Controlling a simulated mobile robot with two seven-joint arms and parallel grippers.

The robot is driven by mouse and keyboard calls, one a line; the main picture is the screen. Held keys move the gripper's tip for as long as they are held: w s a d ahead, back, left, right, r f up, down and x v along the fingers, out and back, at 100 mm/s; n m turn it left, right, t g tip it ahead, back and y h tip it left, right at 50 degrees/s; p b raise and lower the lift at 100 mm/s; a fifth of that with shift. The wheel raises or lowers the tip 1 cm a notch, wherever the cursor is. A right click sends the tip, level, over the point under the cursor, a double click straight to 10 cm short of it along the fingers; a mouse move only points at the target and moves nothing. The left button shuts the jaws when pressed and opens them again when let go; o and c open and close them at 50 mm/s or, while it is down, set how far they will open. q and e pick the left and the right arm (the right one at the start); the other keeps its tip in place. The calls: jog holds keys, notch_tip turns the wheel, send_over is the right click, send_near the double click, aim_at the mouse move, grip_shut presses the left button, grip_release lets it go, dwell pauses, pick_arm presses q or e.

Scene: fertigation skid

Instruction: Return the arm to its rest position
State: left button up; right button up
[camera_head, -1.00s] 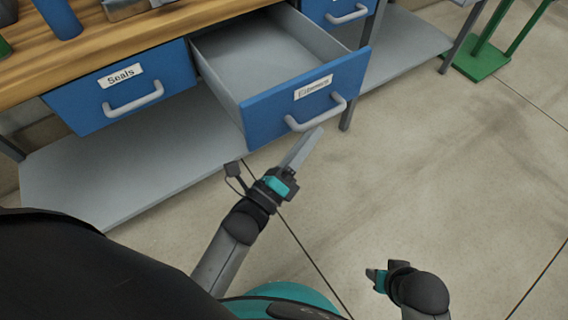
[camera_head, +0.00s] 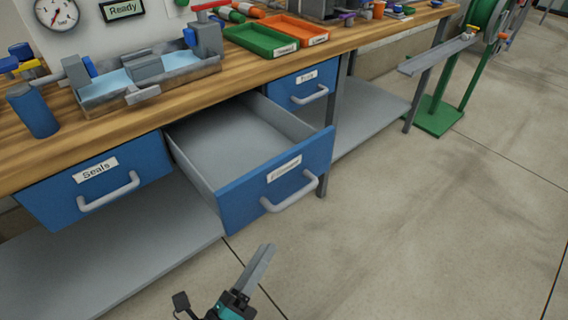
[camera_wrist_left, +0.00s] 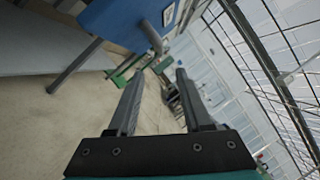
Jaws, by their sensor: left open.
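My left gripper (camera_head: 262,262) is at the bottom of the head view, in front of and below the open drawer and apart from its handle. In the left wrist view its two fingers (camera_wrist_left: 158,100) are spread with nothing between them. The blue drawer (camera_head: 245,203), with a white label too blurred to read, is pulled out and its grey inside looks empty. Its pale handle (camera_head: 291,194) is free of any gripper. In the left wrist view the blue drawer (camera_wrist_left: 112,18) shows at the upper left. My right gripper is not in the head view.
The wooden bench (camera_head: 160,115) carries a grey tray with fittings, a blue cylinder (camera_head: 33,110), a green tray (camera_head: 262,40) and an orange tray (camera_head: 288,29). The "Seals" drawer (camera_head: 97,180) is closed. A green stand (camera_head: 437,115) is at the right. The floor in front is clear.

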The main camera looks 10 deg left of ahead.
pick_arm(q)
jog(key=s+a+f+n+g+y+p, duration=0.2)
jog(key=f+n+g+p, duration=0.15)
jog(key=f+n, duration=0.5)
jog(key=s+a+f+n+g+y+p, duration=0.2)
jog(key=f+n+g+y, duration=0.3)
jog(key=f, duration=0.6)
jog(key=s+a+f+n+g+p, duration=0.1)
jog(key=s+a+f+n+g, duration=0.3)
jog(key=s, duration=0.4)
jog(key=s+a+f+n+g+p, duration=0.2)
jog(key=s+a+f+n+g, duration=0.2)
jog(key=s+n, duration=0.4)
notch_tip(320, 180, down, 2)
jog(key=shift+s+a+f+p, duration=0.15)
jog(key=shift+s+a+p, duration=0.15)
jog(key=shift+s+a, duration=0.25)
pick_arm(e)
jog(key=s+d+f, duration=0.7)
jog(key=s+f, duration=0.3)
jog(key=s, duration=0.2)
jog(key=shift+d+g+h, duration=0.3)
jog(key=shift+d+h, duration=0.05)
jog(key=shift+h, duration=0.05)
pick_arm(q)
jog(key=shift+d, duration=0.1)
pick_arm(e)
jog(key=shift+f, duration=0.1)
